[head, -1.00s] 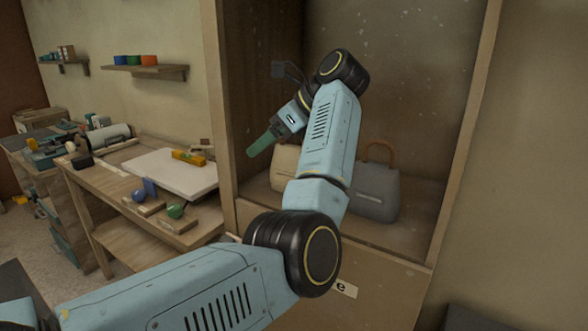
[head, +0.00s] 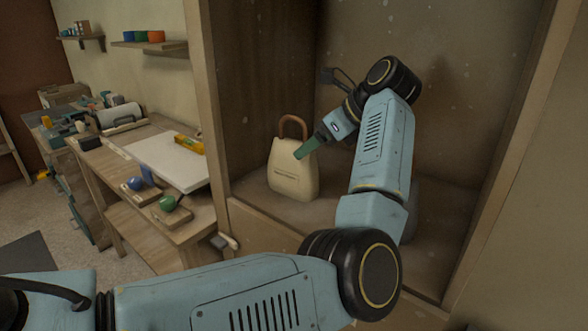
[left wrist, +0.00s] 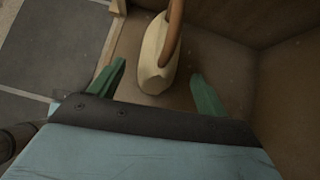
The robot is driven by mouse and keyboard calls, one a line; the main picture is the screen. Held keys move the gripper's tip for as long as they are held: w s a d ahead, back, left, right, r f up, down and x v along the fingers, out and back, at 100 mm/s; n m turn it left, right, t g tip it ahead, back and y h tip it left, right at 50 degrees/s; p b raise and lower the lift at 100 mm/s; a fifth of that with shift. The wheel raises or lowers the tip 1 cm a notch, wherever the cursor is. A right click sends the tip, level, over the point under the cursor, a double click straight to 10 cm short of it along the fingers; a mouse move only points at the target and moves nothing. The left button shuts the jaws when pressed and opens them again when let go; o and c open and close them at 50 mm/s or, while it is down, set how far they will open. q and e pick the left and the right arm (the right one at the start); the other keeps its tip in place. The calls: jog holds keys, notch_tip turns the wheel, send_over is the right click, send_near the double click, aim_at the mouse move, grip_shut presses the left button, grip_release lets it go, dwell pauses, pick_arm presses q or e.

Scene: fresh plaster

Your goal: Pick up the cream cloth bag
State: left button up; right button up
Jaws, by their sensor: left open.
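The cream cloth bag (head: 288,180) stands upright on the cabinet floor, its brown handle arched on top. My left gripper (head: 308,148) is at the bag's upper right side in the head view, with green fingers pointing at it. In the left wrist view the bag (left wrist: 150,68) lies between the spread fingers of my left gripper (left wrist: 158,70), which are open with space on both sides. I cannot tell whether a finger touches the bag. My right gripper is out of view.
The wooden cabinet (head: 208,120) has walls close around the bag. A grey bag is mostly hidden behind my left arm. A workbench (head: 115,185) with a white board (head: 165,160) and small tools stands to the left. A cabinet handle (head: 232,240) sticks out below.

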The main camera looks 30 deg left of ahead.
pick_arm(q)
jog(key=shift+a+f, duration=0.25)
jog(key=shift+f, duration=0.05)
jog(key=shift+a+f, duration=0.3)
jog(key=shift+a, duration=0.05)
jog(key=x, duration=0.4)
jog(key=shift+a+f, duration=0.15)
jog(key=shift+f, duration=0.05)
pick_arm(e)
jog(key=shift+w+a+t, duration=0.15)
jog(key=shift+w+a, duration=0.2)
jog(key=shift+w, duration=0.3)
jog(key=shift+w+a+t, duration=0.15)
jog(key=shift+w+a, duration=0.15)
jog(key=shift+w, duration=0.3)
